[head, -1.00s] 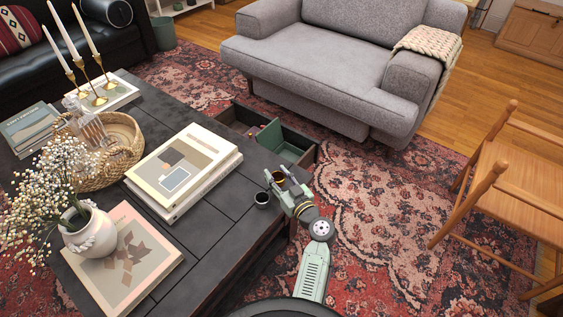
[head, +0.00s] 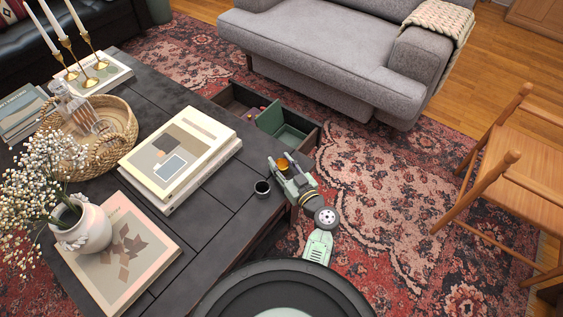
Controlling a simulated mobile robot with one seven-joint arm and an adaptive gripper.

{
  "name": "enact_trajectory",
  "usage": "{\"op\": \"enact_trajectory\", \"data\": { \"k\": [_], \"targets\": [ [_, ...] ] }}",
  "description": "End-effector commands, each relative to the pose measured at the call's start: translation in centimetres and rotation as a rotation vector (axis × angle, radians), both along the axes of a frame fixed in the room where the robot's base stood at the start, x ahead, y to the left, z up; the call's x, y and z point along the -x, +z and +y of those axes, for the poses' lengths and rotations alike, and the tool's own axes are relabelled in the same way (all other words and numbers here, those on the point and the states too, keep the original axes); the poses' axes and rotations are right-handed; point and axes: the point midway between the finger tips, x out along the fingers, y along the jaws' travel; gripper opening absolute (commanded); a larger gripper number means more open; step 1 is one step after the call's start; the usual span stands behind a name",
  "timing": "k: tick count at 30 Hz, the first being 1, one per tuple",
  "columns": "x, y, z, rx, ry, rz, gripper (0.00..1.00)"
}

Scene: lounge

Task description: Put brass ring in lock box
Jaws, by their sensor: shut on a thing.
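The brass ring (head: 283,163) is a small gold band at the tip of my gripper (head: 281,168). My gripper is shut on it and holds it near the right edge of the dark coffee table. The fingers partly hide the ring. A green open box (head: 290,142) sits in the pulled-out drawer (head: 237,97) beyond the table's edge, just past my gripper. It may be the lock box; I see no lock on it.
A small dark cup (head: 262,188) stands on the coffee table (head: 215,212), close left of my gripper. Stacked books (head: 180,160), a woven basket (head: 110,148) and a white vase (head: 82,228) are further left. A grey armchair (head: 330,50) stands behind the drawer, a wooden chair (head: 500,170) at right.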

Motion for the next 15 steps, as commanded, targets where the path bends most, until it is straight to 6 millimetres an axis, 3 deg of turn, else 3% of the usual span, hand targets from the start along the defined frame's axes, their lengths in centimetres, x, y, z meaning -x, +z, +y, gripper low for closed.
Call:
{"op": "enact_trajectory", "data": {
  "k": [3,4,12,15],
  "targets": [
    [-0.02,-0.38,0.01,0.0,0.0,-0.001,0.08],
    [-0.02,-0.23,0.01,0.0,0.0,0.0,0.38],
    [-0.03,-0.21,0.02,0.0,0.0,0.0,0.56],
    [-0.03,-0.21,0.02,0.0,0.0,0.0,0.56]
  ]
}}
